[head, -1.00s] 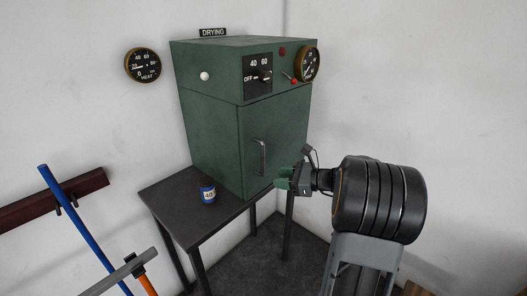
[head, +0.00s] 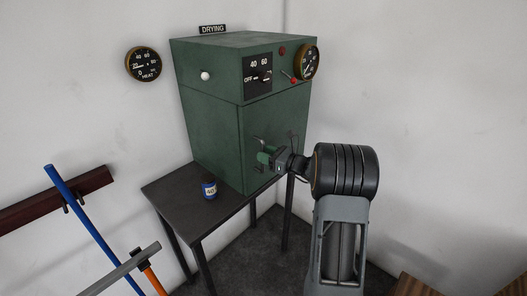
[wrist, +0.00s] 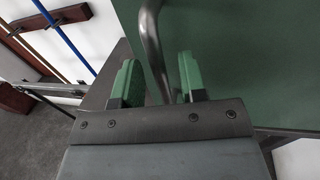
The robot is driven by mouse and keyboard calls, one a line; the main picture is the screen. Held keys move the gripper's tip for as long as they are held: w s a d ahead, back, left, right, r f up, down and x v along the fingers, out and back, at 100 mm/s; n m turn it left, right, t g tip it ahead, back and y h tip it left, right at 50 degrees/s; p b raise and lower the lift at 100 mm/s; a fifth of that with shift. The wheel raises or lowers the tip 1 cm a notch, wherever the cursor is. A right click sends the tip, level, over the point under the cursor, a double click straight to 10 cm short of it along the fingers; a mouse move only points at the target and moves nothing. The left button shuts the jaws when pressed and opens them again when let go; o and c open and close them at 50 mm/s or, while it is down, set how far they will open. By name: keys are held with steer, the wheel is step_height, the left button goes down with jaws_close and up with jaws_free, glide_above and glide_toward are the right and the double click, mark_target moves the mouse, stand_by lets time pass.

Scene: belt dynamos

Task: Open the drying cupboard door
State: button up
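The green drying cupboard (head: 210,120) stands on a dark table. Its door (head: 270,125) is shut on the front face, below the control panel. The door's metal bar handle shows in the wrist view (wrist: 152,40); in the head view my gripper mostly covers it. My gripper (head: 265,155) is at the door front by the handle. In the wrist view, its two green fingers (wrist: 158,82) are apart, with the lower part of the handle between them. The fingers do not look closed on the bar.
The panel has a dial switch (head: 264,75) and a gauge (head: 309,62). Blue-handled (head: 85,225) and orange-handled (head: 152,278) tools stand at the lower left.

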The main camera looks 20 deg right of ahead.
steer(key=shift+w+a, duration=0.4)
steer(key=shift+w, duration=0.2)
jaws_close()
